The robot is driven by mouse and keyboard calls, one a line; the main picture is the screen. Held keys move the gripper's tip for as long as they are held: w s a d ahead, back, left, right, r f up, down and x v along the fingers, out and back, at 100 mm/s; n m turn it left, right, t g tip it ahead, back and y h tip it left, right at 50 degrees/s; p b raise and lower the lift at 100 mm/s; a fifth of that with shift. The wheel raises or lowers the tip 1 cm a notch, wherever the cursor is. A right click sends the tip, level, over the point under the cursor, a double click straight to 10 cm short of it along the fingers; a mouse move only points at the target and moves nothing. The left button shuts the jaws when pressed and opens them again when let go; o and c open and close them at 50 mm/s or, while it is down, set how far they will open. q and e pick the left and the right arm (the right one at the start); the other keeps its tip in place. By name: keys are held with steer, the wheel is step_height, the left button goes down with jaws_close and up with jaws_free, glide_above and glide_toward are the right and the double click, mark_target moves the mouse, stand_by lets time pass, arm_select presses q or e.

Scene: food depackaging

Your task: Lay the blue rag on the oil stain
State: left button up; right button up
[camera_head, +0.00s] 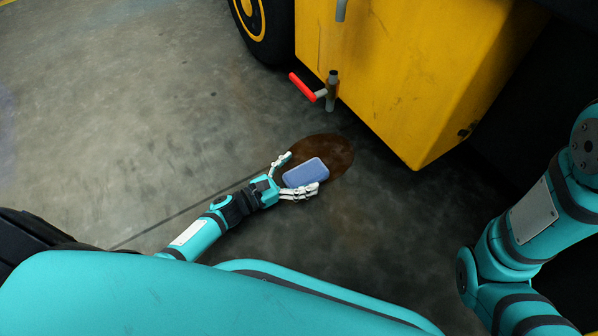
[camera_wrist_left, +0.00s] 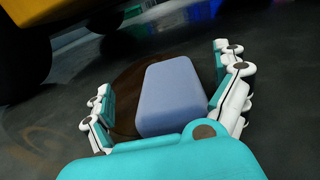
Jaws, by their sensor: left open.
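The blue rag (camera_head: 306,172) is a rounded blue block that lies over part of the brown oil stain (camera_head: 335,150) on the floor. In the left wrist view the rag (camera_wrist_left: 171,95) sits between the spread fingers, with the stain (camera_wrist_left: 128,90) showing to its left. My left gripper (camera_head: 302,174) is open, with one finger on each side of the rag. In the left wrist view the left gripper (camera_wrist_left: 165,97) shows gaps between its fingers and the rag. My right gripper is out of view; only part of my right arm shows at the right edge.
A yellow machine body (camera_head: 400,80) stands just behind the stain, with a pipe and red-handled valve (camera_head: 318,92) sticking out. A black wheel (camera_head: 265,30) stands at the top. The grey floor (camera_head: 130,110) on the left is clear.

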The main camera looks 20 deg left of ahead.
arm_select(q)
steer(key=shift+s+r, duration=0.1)
steer(key=shift+s, duration=0.1)
steer(key=p+v, duration=0.6)
steer(key=v, duration=0.4)
steer(key=shift+s+r, duration=0.1)
steer(key=shift+r, duration=0.05)
steer(key=shift+s+a+p, duration=0.3)
steer(key=shift+s+a, duration=0.05)
steer(key=shift+s, duration=0.25)
